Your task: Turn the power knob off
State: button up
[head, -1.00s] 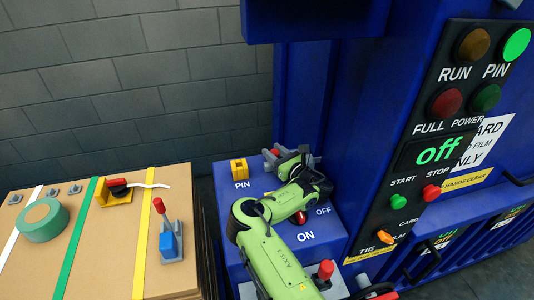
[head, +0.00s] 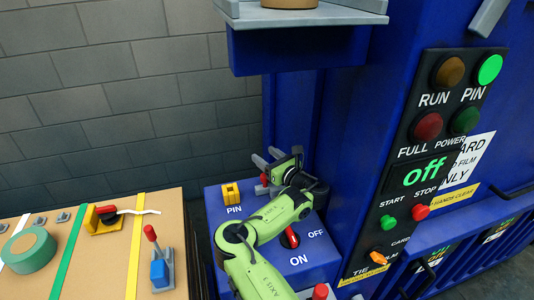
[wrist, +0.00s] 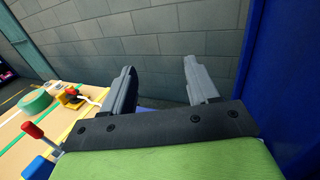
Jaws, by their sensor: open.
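A red knob (head: 291,238) with a pale marker sits on the blue control box (head: 318,254) in the head view, between the words ON and OFF. My green arm partly overlaps it. The black panel shows a green "off" display (head: 425,173) under the word POWER. My gripper (head: 268,156) is open and empty above the box's far edge, behind the knob and apart from it. In the wrist view, the grey fingers of my gripper (wrist: 158,65) are spread wide, facing the brick wall. The knob is not in the wrist view.
A yellow PIN block (head: 230,193) stands on the box's left. A wooden table (head: 105,262) at left holds green tape (head: 28,250) and a red-handled lever (head: 152,235). The tall blue machine (head: 345,120) blocks the right. A grey ledge (head: 310,20) overhangs above.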

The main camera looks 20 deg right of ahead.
aim_at(289, 239)
jog(key=k+j, duration=0.3)
jog(key=k, duration=0.15)
jog(key=k+j, duration=0.3)
jog(key=k, duration=0.15)
